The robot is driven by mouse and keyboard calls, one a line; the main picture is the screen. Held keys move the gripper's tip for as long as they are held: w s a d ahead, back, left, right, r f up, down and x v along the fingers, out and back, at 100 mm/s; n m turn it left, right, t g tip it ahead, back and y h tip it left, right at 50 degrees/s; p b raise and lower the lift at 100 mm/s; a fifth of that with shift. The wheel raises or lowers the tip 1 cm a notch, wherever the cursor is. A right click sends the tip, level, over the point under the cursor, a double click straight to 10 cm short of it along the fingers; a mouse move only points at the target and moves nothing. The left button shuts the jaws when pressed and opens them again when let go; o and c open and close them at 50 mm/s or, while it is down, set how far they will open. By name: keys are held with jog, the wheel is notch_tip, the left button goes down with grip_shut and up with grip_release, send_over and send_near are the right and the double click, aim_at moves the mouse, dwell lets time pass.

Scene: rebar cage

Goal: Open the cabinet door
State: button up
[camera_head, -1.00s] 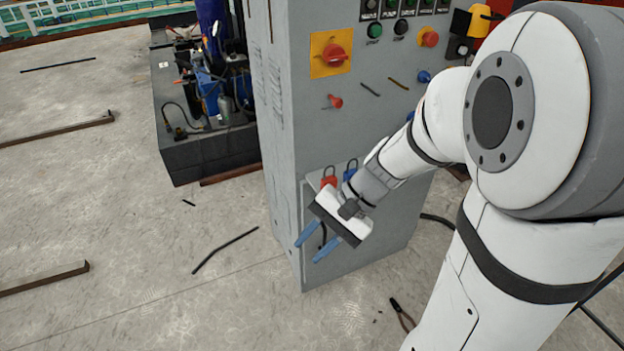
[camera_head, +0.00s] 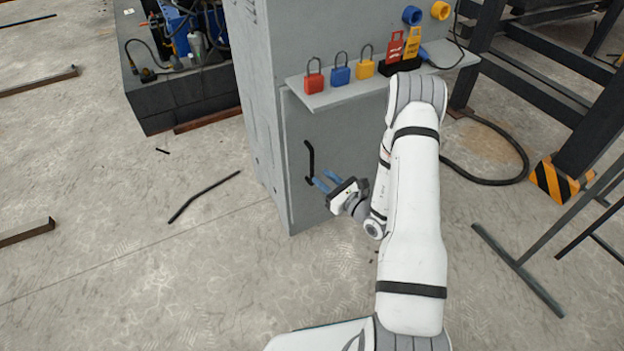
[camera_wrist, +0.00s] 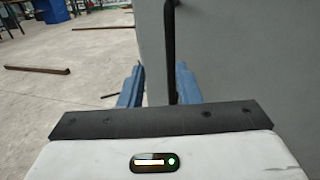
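The grey cabinet (camera_head: 262,130) has a lower door (camera_head: 350,140) below a small shelf; the door looks shut. A black vertical bar handle (camera_head: 309,160) is on the door's left part. My gripper (camera_head: 322,181) is open, with its blue fingers pointing at the handle's lower end. In the wrist view, the handle (camera_wrist: 171,50) shows between the two fingers of my gripper (camera_wrist: 158,85), nearer the right one. I cannot tell whether it touches a finger or how deep it lies between them.
Red, blue and yellow padlocks (camera_head: 340,75) stand on the shelf (camera_head: 380,84) above my gripper. A dark machine (camera_head: 185,95) is left of the cabinet. A black rod (camera_head: 205,195) lies on the floor. A striped block (camera_head: 553,181) and dark frame stand at right. Floor before the cabinet is mostly clear.

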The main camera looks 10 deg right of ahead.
jog(key=f, duration=0.2)
jog(key=m+h+b, duration=0.1)
jog(key=b, duration=0.1)
send_over(312, 184)
jog(key=shift+w+d+t, duration=0.1)
jog(key=shift+w+t, duration=0.25)
jog(key=shift+t, duration=0.05)
jog(key=shift+c, duration=0.5)
grip_shut()
